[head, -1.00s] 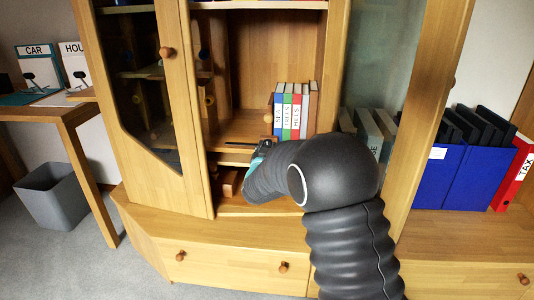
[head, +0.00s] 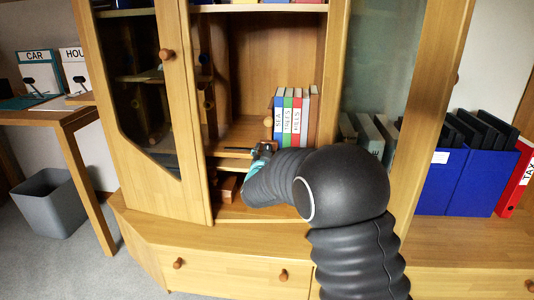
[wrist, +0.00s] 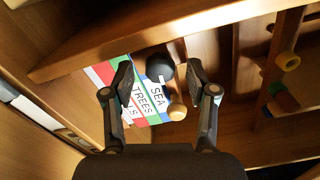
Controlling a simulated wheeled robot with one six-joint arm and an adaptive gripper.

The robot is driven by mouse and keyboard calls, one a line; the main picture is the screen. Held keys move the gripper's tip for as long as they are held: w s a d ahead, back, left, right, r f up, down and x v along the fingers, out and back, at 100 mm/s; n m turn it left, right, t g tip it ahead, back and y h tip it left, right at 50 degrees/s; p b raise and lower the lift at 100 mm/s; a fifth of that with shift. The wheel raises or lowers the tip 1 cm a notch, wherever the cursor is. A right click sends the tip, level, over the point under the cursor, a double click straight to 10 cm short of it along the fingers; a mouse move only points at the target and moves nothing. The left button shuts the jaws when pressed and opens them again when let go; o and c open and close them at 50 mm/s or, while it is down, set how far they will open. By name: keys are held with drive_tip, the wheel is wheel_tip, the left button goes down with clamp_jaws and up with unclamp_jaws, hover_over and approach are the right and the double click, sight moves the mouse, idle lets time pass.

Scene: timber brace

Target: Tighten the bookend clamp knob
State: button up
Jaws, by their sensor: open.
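Several upright books (head: 292,117) with coloured spines stand on the cabinet shelf, and their labels (wrist: 150,97) show in the wrist view. A round wooden knob (head: 269,123) is at their left side; in the wrist view the wooden knob (wrist: 177,109) lies in front of the spines. A round black part (wrist: 160,73) sits beside it; I cannot tell how the two join. My gripper (wrist: 159,68) is open and empty, its fingers on either side of the black part in the picture, without clear contact. In the head view my gripper (head: 259,151) is just below the knob, partly hidden by my arm.
The cabinet's glass door (head: 145,90) stands at the left and a wooden post (head: 425,120) at the right. A shelf edge (wrist: 150,38) crosses the wrist view. Wooden pegs (wrist: 287,62) are at its right. Small wooden blocks (head: 228,187) lie on the lower shelf.

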drive_tip(key=s, duration=1.2)
drive_tip(key=shift+a, duration=0.2)
